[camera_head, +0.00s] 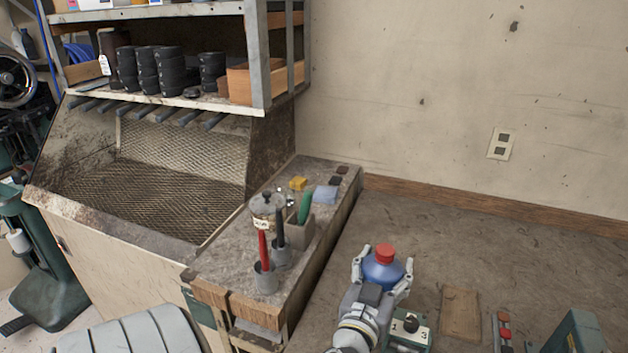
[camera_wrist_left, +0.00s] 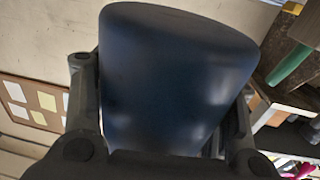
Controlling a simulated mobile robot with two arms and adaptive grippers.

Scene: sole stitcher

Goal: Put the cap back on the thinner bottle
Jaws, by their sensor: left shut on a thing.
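The thinner bottle (camera_head: 382,275) is blue with a red top (camera_head: 385,252) that looks like its cap. It is upright in the head view. My left gripper (camera_head: 383,268) is shut on it, with one finger on each side of its body. In the left wrist view the dark blue bottle (camera_wrist_left: 170,75) fills the middle between the two fingers. The red top does not show there. I cannot tell from these views whether the bottle touches a surface. My right gripper is not in view.
A narrow bench (camera_head: 225,262) at the middle left holds a tin (camera_head: 266,206), a red-handled tool (camera_head: 263,248) in a cup and a green-handled tool (camera_head: 305,206). A small numbered box (camera_head: 410,328) and a wooden block (camera_head: 460,314) are near the gripper. Shelves stand at upper left.

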